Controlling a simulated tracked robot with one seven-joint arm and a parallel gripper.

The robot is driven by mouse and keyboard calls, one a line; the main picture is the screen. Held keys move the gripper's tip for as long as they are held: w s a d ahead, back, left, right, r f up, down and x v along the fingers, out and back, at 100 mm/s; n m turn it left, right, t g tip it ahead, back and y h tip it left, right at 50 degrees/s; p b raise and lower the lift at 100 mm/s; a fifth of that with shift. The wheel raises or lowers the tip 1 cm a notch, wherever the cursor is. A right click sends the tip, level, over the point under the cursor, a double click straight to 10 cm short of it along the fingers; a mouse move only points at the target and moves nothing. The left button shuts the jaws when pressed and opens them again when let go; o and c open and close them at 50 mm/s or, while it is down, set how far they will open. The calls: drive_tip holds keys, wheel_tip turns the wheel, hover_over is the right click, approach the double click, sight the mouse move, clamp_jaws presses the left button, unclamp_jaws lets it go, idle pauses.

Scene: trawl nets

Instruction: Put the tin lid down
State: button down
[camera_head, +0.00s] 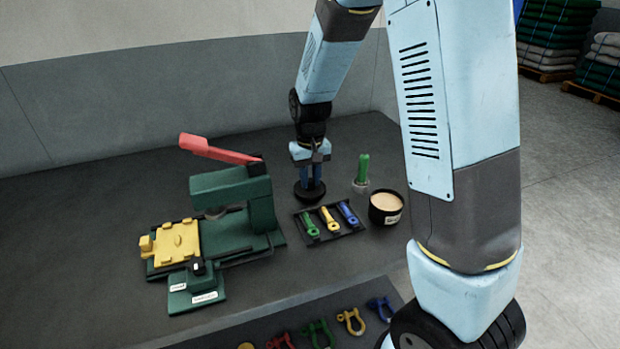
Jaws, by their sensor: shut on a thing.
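My gripper (312,178) points down over the dark bench, behind the tool tray. It is shut on the tin lid (308,193), a black round disc below its fingers. The lid is at or just above the bench top; I cannot tell whether it touches. The tin (377,214) stands to the right of the tray. It is black with a white label, open at the top, and shows a tan filling.
A black tray (351,229) with green, yellow and blue tools lies just in front of the lid. A green press (250,205) with a red lever is at left. Coloured shackles (318,334) lie in front.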

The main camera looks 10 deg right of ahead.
sight(310, 180)
drive_tip(key=shift+f, duration=0.2)
drive_tip(key=c, duration=0.9)
unclamp_jaws()
drive_tip(key=shift+c, duration=0.2)
wheel_tip(310, 180, up, 12)
drive_tip(key=s+d+r+t, duration=0.2)
drive_tip(key=s+d+r, duration=0.2)
drive_tip(key=s, duration=0.4)
drive_tip(key=s+d+r+m+t, duration=0.1)
drive_tip(key=s+d+r, duration=0.3)
drive_tip(key=s, duration=0.3)
drive_tip(key=s+d+r+m+t, duration=0.1)
drive_tip(key=s+d+r, duration=0.3)
drive_tip(key=s, duration=0.4)
drive_tip(key=shift+s+d+r+t, duration=0.3)
drive_tip(key=shift+d+r+t, duration=0.1)
drive_tip(key=shift+t, duration=0.4)
